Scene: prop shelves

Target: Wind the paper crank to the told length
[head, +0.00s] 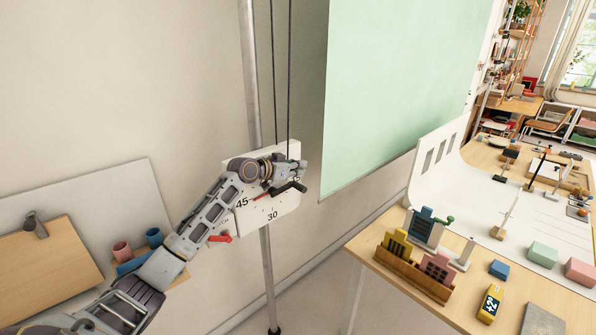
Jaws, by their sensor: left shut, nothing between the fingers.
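A white dial box (284,208) with the numbers 45 and 30 is mounted on a grey metal pole. A red pointer (262,196) shows on its face near the 45. A dark crank handle (290,188) sticks out at the front of the box, partly covered by my gripper. My left gripper (297,172) is shut and empty, right at the crank; I cannot tell whether it touches it. A red lever (220,239) sits at the box's lower left. The pale green paper sheet (395,90) hangs to the right. My right gripper is out of view.
A wooden table (372,258) at the right carries small block models and a curved white backdrop (435,180). Dark cords (290,70) run up above the box.

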